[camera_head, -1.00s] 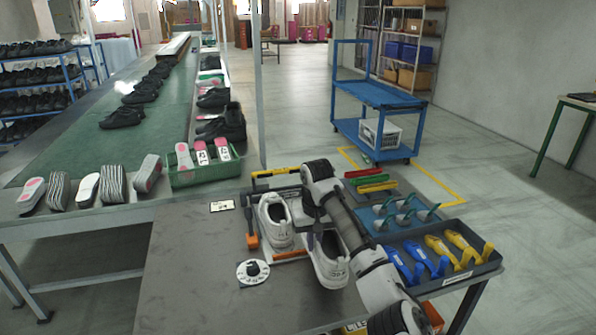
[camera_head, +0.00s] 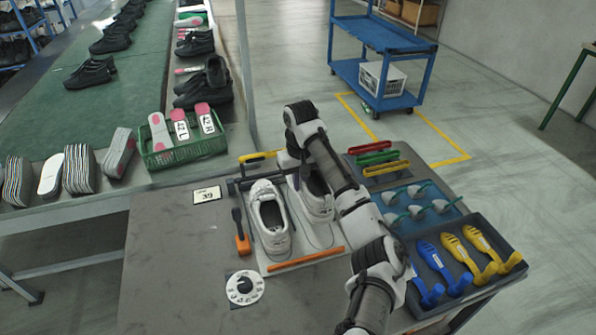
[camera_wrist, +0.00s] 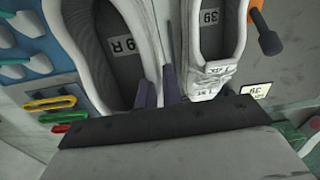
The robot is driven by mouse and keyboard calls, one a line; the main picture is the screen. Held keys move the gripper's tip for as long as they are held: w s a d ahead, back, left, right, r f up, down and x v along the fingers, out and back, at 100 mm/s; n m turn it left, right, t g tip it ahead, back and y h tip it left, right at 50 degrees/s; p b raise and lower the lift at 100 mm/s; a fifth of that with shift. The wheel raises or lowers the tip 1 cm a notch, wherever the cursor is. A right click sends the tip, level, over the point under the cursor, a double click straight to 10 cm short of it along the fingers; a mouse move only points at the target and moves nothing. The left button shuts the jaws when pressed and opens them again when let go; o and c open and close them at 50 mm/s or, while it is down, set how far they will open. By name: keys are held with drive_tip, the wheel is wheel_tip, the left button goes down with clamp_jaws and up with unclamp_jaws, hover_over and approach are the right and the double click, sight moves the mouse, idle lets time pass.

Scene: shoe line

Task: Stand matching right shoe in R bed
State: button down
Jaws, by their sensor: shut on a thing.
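A white right shoe (camera_head: 316,203), marked 39 R inside in the wrist view (camera_wrist: 90,50), is over the right half of a pale outlined board (camera_head: 318,238). My gripper (camera_wrist: 159,92) is shut on its side wall, one finger inside the opening and one outside. My arm covers part of this shoe in the head view. I cannot tell whether its sole touches the board. The matching white left shoe (camera_head: 269,222) stands on the board's left half; it also shows in the wrist view (camera_wrist: 214,45), close beside the right shoe. An orange bar (camera_head: 306,260) edges the board's front.
A size 39 card (camera_head: 207,195), an orange-handled tool (camera_head: 241,238) and a round dial (camera_head: 245,288) lie left. Coloured handles (camera_head: 378,158), a blue tray (camera_head: 415,206) and a tray of blue and yellow tools (camera_head: 503,243) are right. A green crate (camera_head: 185,153) stands behind.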

sight(300, 204)
drive_tip(key=shift+s+f, duration=0.2)
drive_tip(key=shift+f, duration=0.25)
drive_tip(key=shift+w+d+f, duration=0.1)
drive_tip(key=shift+f, duration=2.1)
drive_tip(key=shift+f+b, duration=1.1)
drive_tip(key=shift+f, duration=0.05)
drive_tip(key=c, duration=1.5)
unclamp_jaws()
wheel_tip(300, 204, up, 3)
drive_tip(key=shift+f+p, duration=0.1)
drive_tip(key=shift+p, duration=1.15)
drive_tip(key=shift+r, duration=3.6)
